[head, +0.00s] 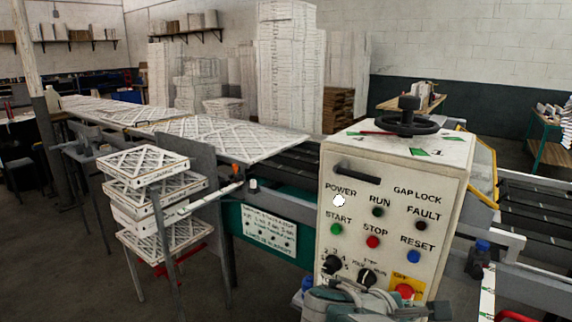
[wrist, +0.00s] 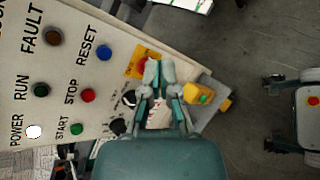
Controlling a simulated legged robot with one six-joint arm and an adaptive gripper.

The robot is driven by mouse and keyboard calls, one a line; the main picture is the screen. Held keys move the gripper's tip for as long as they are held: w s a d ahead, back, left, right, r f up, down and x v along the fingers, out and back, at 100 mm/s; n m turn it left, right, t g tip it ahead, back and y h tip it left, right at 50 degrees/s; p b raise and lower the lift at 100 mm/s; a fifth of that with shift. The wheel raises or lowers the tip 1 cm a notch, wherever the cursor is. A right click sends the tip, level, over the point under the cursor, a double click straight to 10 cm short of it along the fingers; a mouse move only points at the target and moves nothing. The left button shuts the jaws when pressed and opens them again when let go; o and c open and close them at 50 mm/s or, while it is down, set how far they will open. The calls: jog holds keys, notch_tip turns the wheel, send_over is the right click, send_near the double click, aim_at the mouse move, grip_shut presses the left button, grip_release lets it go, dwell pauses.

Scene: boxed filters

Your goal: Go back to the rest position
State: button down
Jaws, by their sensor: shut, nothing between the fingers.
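My gripper (wrist: 153,80) is shut and empty in the wrist view, its fingertips in front of the lower part of the control panel, close to the red button on a yellow plate (wrist: 143,64). I cannot tell whether the fingers touch the panel. In the head view the control box (head: 390,205) stands upright with labelled buttons, and its POWER light (head: 339,200) shows white. My arm (head: 365,303) covers the box's lower edge in the head view, and the fingertips are not clear there. The emergency button (head: 404,291) is partly visible just above the arm.
Boxed filters (head: 150,160) are stacked on a stand at left. A conveyor with flat filters (head: 230,138) runs behind the box. A black handwheel (head: 408,123) tops the box. Open floor (wrist: 240,60) shows right of the box in the wrist view.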

jog(key=s+a+f+m+g+y, duration=0.1)
jog(key=s+f+m+g+y, duration=0.1)
jog(key=s+f+m+y, duration=0.5)
jog(key=s+a+r+m+t+y, duration=0.2)
jog(key=s+a+r+m+y, duration=0.1)
jog(key=m, duration=0.4)
jog(key=shift+a+r+m+y, duration=0.2)
jog(key=shift+a+m+y, duration=0.1)
jog(key=shift+a+y, duration=0.7)
